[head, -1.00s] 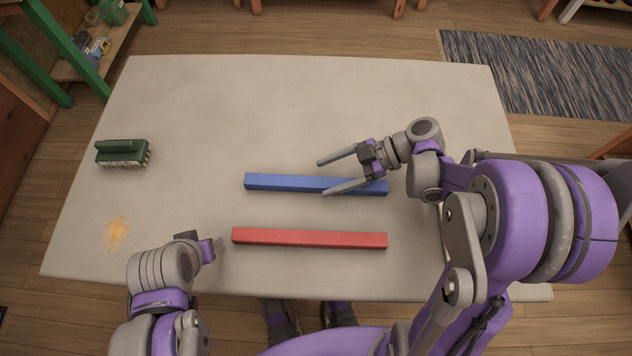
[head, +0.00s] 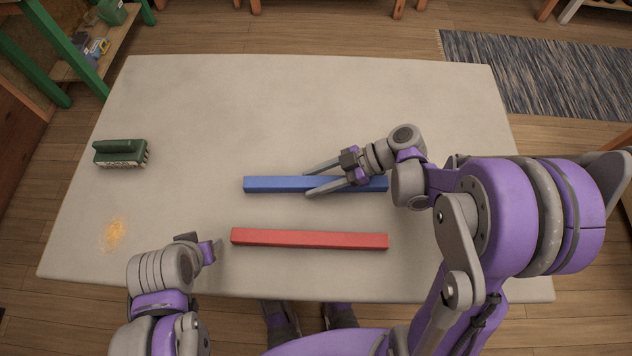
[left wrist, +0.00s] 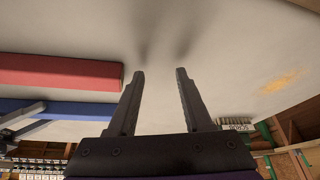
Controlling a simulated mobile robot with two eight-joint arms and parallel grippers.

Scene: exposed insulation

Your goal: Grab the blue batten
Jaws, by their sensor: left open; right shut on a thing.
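The blue batten (head: 272,184) lies across the middle of the table. My right gripper (head: 307,182) comes in from the right and is shut on it, one finger along the far side and one toward the near side. The batten looks to rest on the table; its right part is partly hidden by the gripper. The red batten (head: 310,238) lies parallel, nearer to me. My left gripper (head: 218,251) is just left of the red batten's left end. In the left wrist view (left wrist: 160,72) it is open and empty, with the red batten (left wrist: 60,72) beside it.
The far part of the pale table (head: 300,100) is clear. A green-framed shelf (head: 70,60) stands beyond the left edge.

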